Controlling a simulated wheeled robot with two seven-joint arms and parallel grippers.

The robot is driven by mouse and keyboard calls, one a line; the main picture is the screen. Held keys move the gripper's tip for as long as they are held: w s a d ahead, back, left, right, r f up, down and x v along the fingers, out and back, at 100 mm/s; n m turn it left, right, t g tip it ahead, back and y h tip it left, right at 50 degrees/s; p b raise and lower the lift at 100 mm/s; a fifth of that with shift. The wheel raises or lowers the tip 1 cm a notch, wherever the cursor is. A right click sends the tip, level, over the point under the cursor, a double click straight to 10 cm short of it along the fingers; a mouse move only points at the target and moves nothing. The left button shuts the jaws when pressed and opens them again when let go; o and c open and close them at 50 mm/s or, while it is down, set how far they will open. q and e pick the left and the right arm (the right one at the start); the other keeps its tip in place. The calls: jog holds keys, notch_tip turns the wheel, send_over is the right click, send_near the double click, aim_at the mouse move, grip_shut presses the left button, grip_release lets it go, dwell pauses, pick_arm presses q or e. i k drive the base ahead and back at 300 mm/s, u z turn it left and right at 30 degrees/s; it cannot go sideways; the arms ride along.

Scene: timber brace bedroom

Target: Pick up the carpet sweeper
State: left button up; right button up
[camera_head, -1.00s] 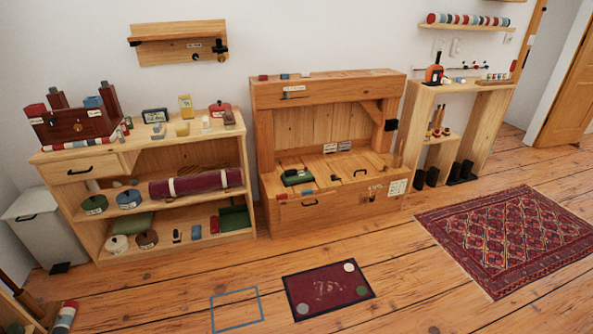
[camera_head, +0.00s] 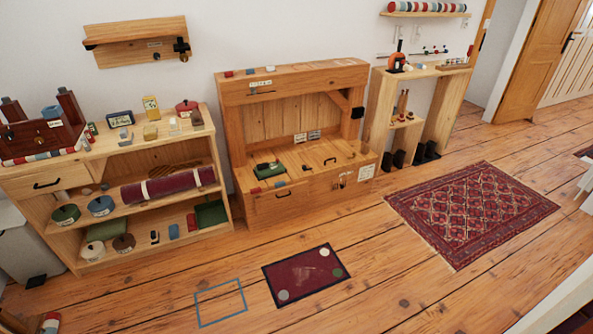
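I cannot make out a carpet sweeper anywhere in the head view. A patterned red rug (camera_head: 472,210) lies on the wooden floor at the right. A smaller dark red mat (camera_head: 303,275) with round discs at its corners lies at the front middle. Neither of my grippers shows in the view.
A shelf unit (camera_head: 150,222) with boxes and tins stands at the left. A wooden bench (camera_head: 290,205) stands in the middle and an open stand (camera_head: 437,112) to its right. A blue outline (camera_head: 221,321) marks the floor. A door (camera_head: 540,60) is at upper right. Floor between is clear.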

aim_at(266, 169)
jog(key=z, duration=0.75)
jog(key=i, duration=3.25)
jog(key=u, duration=3.25)
